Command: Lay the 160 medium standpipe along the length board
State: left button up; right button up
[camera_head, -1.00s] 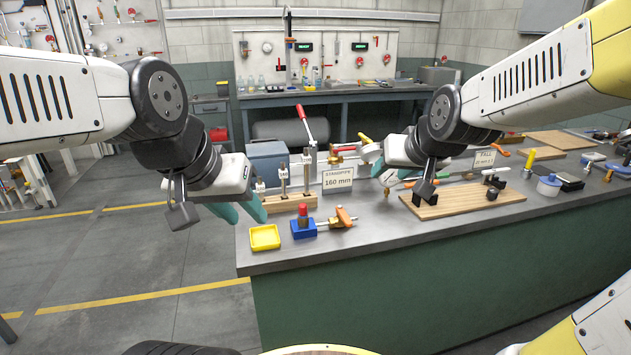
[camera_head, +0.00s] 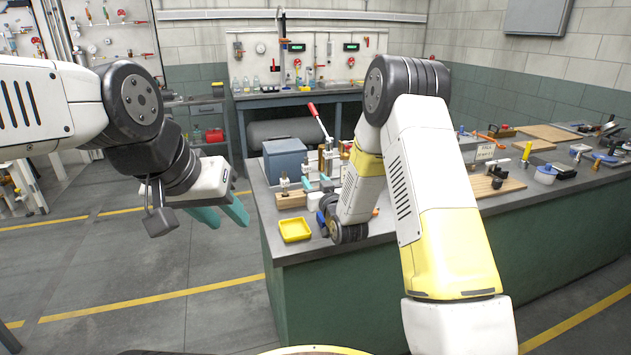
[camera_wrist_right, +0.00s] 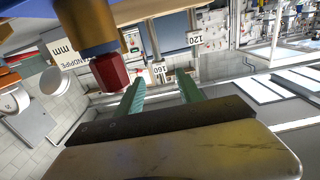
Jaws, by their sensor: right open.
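A wooden rack (camera_head: 291,200) with upright standpipes stands at the near left of the bench. One standpipe (camera_head: 285,184) shows; my right arm and gripper partly hide the others. In the right wrist view the labels 160 (camera_wrist_right: 160,69) and 120 (camera_wrist_right: 200,38) show. My right gripper (camera_head: 316,183) is at the rack, its teal fingers apart; in the wrist view the 160 label appears between the fingertips (camera_wrist_right: 161,86). I cannot tell whether it touches a pipe. A wooden board (camera_head: 505,187), perhaps the length board, lies further right, partly hidden. My left gripper (camera_head: 222,212) is open and empty left of the bench.
A yellow tray (camera_head: 295,230) sits at the bench's near left corner. A blue box (camera_head: 285,160) stands behind the rack. A red hexagonal part (camera_wrist_right: 108,72) is close to my right gripper. A white sign (camera_wrist_right: 72,55) stands nearby. Floor left of the bench is clear.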

aim_at(308, 170)
jog(key=shift+x, duration=4.55)
grip_shut()
jog(key=shift+r, duration=3)
